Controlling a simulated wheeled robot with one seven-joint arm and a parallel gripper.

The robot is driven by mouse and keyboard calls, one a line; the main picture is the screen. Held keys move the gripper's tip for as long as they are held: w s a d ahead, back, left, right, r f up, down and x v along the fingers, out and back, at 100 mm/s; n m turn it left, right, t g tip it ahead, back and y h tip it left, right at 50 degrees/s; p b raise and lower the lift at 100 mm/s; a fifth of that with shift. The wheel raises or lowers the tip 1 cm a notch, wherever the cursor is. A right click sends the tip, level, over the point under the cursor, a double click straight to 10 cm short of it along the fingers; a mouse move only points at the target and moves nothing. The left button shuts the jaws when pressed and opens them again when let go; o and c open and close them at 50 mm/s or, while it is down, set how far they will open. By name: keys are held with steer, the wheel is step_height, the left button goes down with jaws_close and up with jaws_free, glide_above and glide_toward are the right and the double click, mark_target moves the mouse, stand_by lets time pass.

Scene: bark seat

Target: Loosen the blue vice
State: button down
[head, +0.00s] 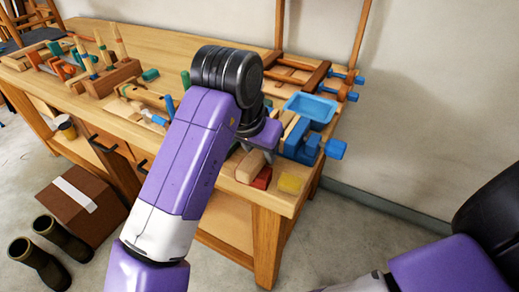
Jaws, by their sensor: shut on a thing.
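The blue vice (297,140) is at the right end of the wooden workbench. It has a blue tray-like top (312,107) and a blue knob (335,149) sticking out to the right. A pale wooden piece (289,125) shows against its left side. My gripper (267,143) is just left of the vice, low over the bench and partly hidden by my purple arm. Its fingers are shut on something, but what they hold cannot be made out. Whether the gripper touches the vice cannot be told.
Wooden, red (262,178) and yellow (289,184) blocks lie at the bench's front right. A wooden frame with blue-ended clamps (348,86) stands behind. Tools crowd the bench's left. A cardboard box (80,205) and boots (48,245) are on the floor. The floor right of the bench is clear.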

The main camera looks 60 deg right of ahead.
steer(key=c, duration=0.6)
jaws_free()
steer(key=shift+r+p, duration=2.85)
steer(key=shift+r, duration=0.25)
steer(key=shift+d, duration=0.1)
